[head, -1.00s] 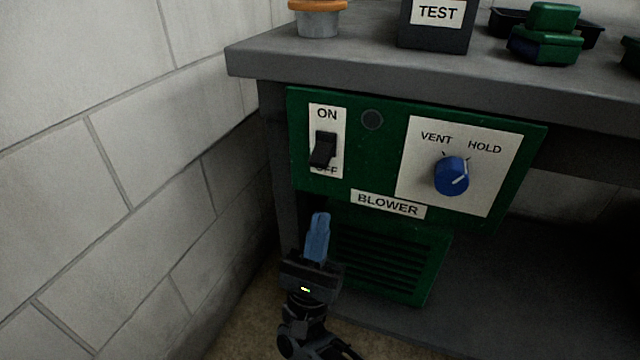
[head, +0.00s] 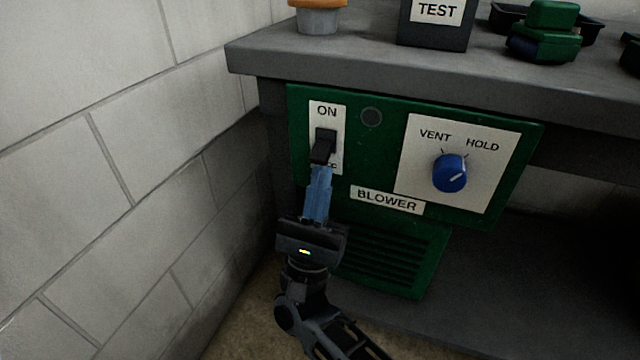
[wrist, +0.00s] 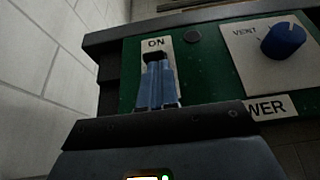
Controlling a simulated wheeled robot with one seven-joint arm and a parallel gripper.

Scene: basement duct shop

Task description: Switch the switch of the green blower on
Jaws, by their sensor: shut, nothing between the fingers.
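The green blower (head: 376,150) is mounted under the bench top, with a BLOWER label. The round indicator (head: 371,117) beside the plate is dark.
A blue knob (head: 450,173) between VENT and HOLD is right of the switch. The grey bench top (head: 350,57) overhangs the panel and carries a TEST box (head: 436,30) and a grey pot with an orange rim (head: 319,18). A block wall (head: 120,150) stands close on the left.

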